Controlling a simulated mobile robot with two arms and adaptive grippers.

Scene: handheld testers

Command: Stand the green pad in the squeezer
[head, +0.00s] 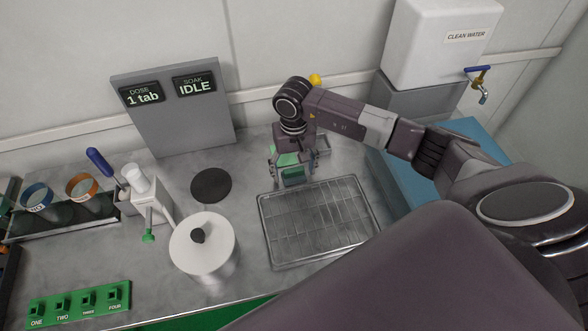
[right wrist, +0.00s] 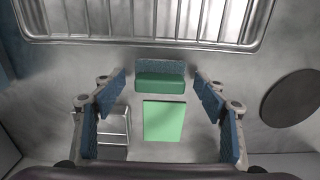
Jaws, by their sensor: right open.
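My right gripper (head: 293,175) is open behind the wire tray, pointing down. In the right wrist view a dark green block (right wrist: 160,84) with a blue-grey textured strip along one side lies ahead, between the lines of the spread fingers. A flat light green square (right wrist: 164,121) lies closer to the wrist; it partly shows in the head view (head: 285,160). I cannot tell for sure which green piece is the pad. A small metal frame (right wrist: 113,125) stands beside the square, partly behind a finger. I cannot tell for sure which thing is the squeezer. My left gripper is out of view.
A wire-racked metal tray (head: 318,220) lies in front of the gripper. A dark disc (head: 210,187), a white lidded pot (head: 203,245) and a white device with a blue lever (head: 140,188) stand left. A grey display panel (head: 178,115) and a water tank (head: 440,40) are behind.

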